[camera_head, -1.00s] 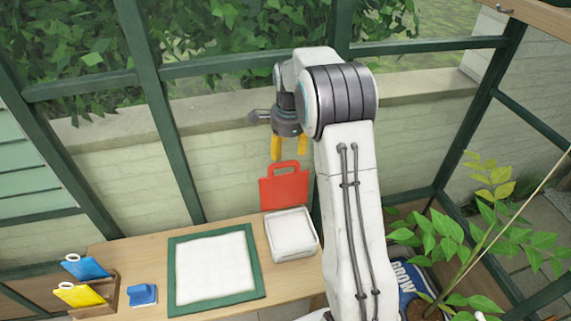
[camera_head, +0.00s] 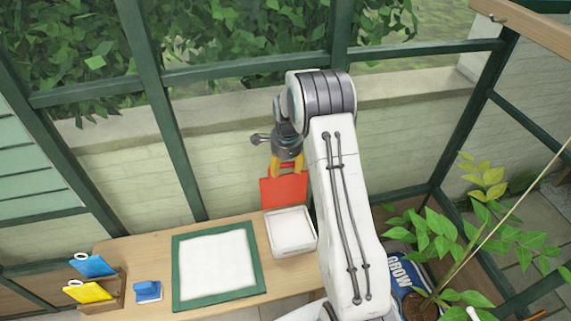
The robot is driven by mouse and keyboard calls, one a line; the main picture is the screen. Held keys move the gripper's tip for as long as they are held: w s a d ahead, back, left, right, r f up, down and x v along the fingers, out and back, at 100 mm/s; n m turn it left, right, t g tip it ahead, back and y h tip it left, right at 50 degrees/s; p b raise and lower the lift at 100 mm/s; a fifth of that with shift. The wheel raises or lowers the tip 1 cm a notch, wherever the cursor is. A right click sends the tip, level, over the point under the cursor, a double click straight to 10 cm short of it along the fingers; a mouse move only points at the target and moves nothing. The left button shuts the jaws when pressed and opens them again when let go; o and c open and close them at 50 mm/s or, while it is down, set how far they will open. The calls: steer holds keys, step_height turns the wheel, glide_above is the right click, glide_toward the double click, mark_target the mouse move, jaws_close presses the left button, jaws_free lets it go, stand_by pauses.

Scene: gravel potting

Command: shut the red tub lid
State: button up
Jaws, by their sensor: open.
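The red lid (camera_head: 284,191) stands raised at the back edge of a white tub (camera_head: 290,232) on the wooden bench. The tub is open and its pale inside shows. My gripper (camera_head: 287,170), with yellow fingers, is open at the top of the lid. The fingers overlap the lid's handle in the picture and hide most of it. I cannot tell whether they touch it.
A green-framed white mat (camera_head: 176,277) lies left of the tub. A small blue block (camera_head: 148,291) and a wooden rack (camera_head: 115,290) with blue and yellow scoops stand farther left. A leafy plant (camera_head: 450,250) and a GROW bag (camera_head: 399,274) are at right.

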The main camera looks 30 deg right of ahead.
steer(key=shift+o, duration=0.2)
jaws_close()
stand_by(0.4)
